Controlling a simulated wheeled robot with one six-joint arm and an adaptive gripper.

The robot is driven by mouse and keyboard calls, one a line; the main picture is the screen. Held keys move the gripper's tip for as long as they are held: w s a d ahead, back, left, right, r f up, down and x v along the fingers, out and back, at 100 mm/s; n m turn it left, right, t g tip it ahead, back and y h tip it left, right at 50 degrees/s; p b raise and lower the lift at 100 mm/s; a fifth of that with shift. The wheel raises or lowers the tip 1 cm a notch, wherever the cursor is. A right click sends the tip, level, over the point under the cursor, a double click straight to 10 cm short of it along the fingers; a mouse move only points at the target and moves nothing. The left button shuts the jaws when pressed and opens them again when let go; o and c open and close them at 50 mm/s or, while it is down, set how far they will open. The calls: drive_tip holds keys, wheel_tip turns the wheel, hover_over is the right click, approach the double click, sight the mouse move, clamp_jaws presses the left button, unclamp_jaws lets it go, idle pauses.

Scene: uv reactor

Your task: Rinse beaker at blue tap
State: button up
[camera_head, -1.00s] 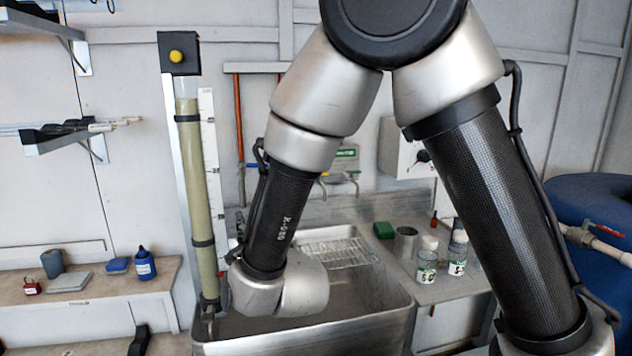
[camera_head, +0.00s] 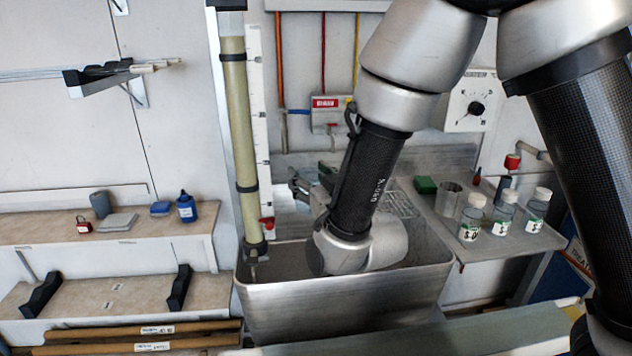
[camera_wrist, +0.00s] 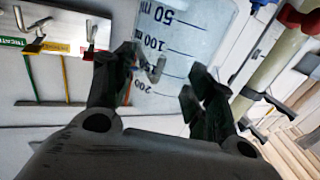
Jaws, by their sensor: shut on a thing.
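My gripper (camera_wrist: 160,82) is shut on a clear beaker (camera_wrist: 180,38) with blue volume marks, which fills the upper middle of the wrist view between the dark fingers. In the head view my gripper (camera_head: 308,190) is above the left back of the metal sink (camera_head: 345,305), in front of the back wall. The beaker is hard to make out there. A blue pipe piece (camera_head: 299,111) joins the left side of a wall tap panel (camera_head: 333,121) with a red label, above and behind my gripper. My arm hides part of this panel. I cannot make out water running.
A tall yellowish tube (camera_head: 240,130) with a scale stands close left of my gripper, with a red valve handle (camera_head: 267,224) low on it. A rack (camera_head: 402,205) is at the sink's right.

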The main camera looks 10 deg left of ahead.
drive_tip(key=f+x, duration=0.2)
drive_tip(key=x, duration=0.8)
drive_tip(key=shift+d, duration=0.1)
idle(0.6)
drive_tip(key=shift+w+d, duration=0.3)
drive_tip(key=shift+d, duration=0.1)
drive_tip(key=shift+s+a, duration=0.1)
drive_tip(key=shift+a, duration=0.05)
drive_tip(key=shift+s+a, duration=0.2)
drive_tip(key=shift+a, duration=0.15)
drive_tip(key=shift+d, duration=0.15)
drive_tip(key=shift+w+d, duration=0.35)
